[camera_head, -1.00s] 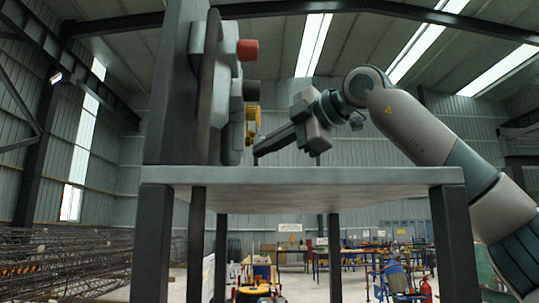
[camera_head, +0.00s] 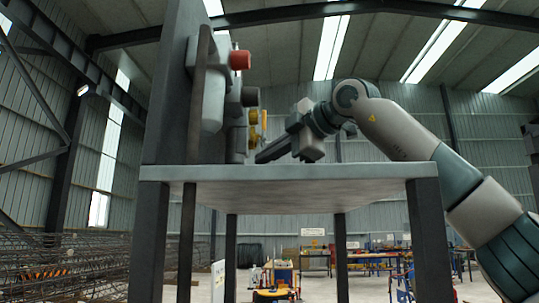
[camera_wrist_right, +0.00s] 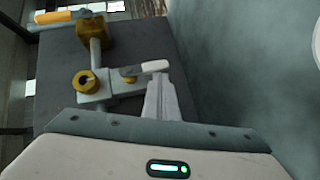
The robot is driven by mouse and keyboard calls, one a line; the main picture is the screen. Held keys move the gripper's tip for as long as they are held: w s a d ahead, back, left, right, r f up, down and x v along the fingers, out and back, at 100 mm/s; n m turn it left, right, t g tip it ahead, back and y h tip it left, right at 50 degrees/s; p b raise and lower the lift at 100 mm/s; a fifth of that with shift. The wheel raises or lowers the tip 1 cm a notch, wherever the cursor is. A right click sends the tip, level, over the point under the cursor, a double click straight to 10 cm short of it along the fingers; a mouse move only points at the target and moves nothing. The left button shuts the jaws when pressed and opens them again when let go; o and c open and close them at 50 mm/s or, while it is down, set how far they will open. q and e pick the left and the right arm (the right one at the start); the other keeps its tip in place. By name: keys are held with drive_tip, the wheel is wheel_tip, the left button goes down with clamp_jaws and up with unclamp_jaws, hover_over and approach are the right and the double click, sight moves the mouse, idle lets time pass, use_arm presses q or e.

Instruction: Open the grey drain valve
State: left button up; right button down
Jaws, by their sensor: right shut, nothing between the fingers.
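The grey valve lever (camera_wrist_right: 150,68), with a pale tip, sticks out to the right from the lower pipe fitting in the right wrist view. A yellow round cap (camera_wrist_right: 85,82) sits on that fitting. My right gripper (camera_wrist_right: 160,82) is shut and empty. Its fingertips are right at the lever's pale tip; I cannot tell if they touch. In the head view my right gripper (camera_head: 258,157) points left at the lower part of the panel (camera_head: 172,90), just above the table. The lever is not clear there. My left gripper is not in view.
A yellow valve body (camera_wrist_right: 90,38) sits higher on the pipe. A red knob (camera_head: 240,60) and a dark knob (camera_head: 249,96) stick out above. The grey table (camera_head: 300,180) lies close under my right gripper. Rebar cages (camera_head: 60,265) lie at the left.

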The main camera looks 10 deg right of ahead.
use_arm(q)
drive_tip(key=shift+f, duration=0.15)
use_arm(e)
drive_tip(key=shift+s+d, duration=0.1)
